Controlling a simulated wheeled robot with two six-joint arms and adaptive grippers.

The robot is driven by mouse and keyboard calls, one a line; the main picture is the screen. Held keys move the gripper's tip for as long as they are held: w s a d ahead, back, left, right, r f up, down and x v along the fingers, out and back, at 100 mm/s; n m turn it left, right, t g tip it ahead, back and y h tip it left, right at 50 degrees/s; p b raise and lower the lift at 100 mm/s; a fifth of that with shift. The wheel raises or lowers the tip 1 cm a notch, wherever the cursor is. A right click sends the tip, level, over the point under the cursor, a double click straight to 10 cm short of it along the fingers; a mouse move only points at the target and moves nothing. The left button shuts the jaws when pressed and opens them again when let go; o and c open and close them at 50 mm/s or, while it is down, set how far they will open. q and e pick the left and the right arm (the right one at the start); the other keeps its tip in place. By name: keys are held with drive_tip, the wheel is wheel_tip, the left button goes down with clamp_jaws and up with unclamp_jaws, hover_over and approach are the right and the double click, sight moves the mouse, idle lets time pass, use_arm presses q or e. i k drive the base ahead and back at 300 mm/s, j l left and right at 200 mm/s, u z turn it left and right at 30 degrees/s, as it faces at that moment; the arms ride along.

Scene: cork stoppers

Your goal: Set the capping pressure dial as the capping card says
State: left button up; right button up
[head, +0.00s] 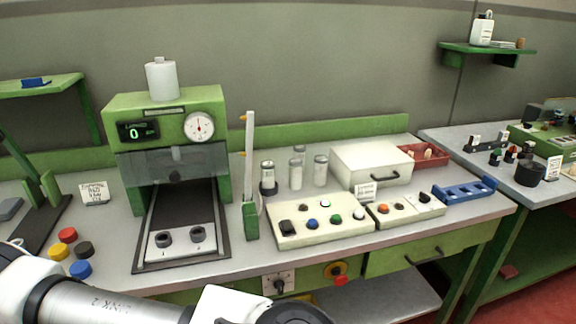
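A green press-like machine (165,103) stands at the left of the bench, with a small green-lit display (138,131) reading 0 and a round white gauge (200,127) with a red needle. Another black knob (279,286) sits on a white plate on the bench front. A small card with handwriting (94,193) stands left of the machine; its text is too small to read. Another card (366,192) stands by the white box. I cannot tell which knob is the capping pressure dial. Neither gripper is in view.
A cream button panel (318,228) and a smaller one (405,211) lie along the front right. A white box (360,160), blue rack (463,191) and red tray (428,156) are behind or beside them. Several coloured caps (67,235) lie front left. A tall green-and-white stand (250,216) rises mid-bench.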

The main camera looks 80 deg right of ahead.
sight(279, 284)
drive_tip(key=z, duration=2.6)
